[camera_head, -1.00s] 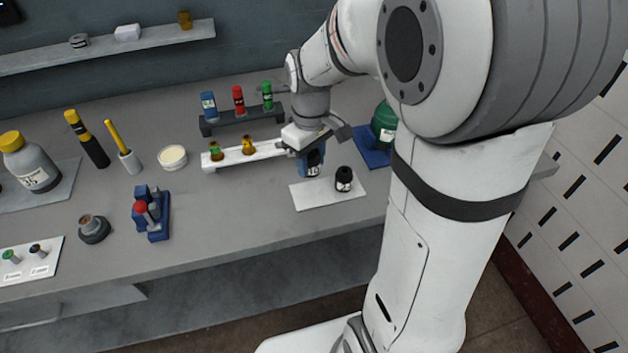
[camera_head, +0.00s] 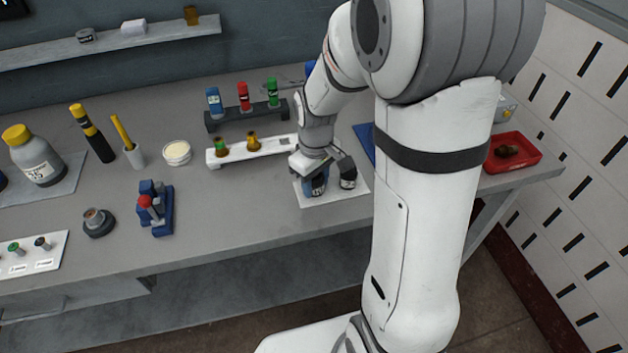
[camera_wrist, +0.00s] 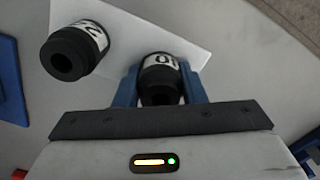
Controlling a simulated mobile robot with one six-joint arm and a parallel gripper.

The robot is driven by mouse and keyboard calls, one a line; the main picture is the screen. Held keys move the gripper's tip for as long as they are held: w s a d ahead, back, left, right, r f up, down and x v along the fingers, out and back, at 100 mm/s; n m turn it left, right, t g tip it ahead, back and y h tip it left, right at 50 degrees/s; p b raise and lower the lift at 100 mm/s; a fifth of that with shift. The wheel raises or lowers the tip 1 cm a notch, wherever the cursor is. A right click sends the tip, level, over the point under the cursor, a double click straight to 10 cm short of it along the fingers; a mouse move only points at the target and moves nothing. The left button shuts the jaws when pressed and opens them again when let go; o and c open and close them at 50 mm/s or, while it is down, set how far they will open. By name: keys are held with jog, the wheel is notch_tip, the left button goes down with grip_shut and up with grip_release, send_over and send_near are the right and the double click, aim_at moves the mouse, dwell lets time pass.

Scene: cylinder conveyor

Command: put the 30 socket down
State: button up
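My gripper (camera_head: 318,182) is low over a white mat (camera_head: 336,194) near the table's front edge. In the wrist view its blue fingers (camera_wrist: 160,92) lie on both sides of a black socket (camera_wrist: 161,70) with a white label, of which only part reads; they appear to touch it. I take this as the 30 socket. It looks upright at or just above the mat; whether its base touches cannot be told. A second black socket with a white label (camera_wrist: 80,50) stands on the mat to the left in the wrist view; it shows right of my gripper in the head view (camera_head: 348,181).
A white rack (camera_head: 226,157) with two amber vials stands behind and left of the mat. A dark rack (camera_head: 245,118) with blue, red and green-capped tubes is behind it. A red tray (camera_head: 520,145) lies far right. Bare table lies left of the mat.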

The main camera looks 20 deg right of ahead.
jog(key=o, duration=0.4)
notch_tip(320, 180, up, 12)
jog(key=s+m+t, duration=0.1)
jog(key=s+m, duration=0.1)
jog(key=s, duration=0.2)
jog(key=s+m+t, duration=0.1)
jog(key=s+m, duration=0.1)
jog(key=s, duration=0.3)
jog(key=s+r+m, duration=0.1)
jog(key=s+m, duration=0.1)
jog(key=s, duration=0.3)
jog(key=shift+d+t, duration=0.4)
jog(key=shift+c, duration=0.6)
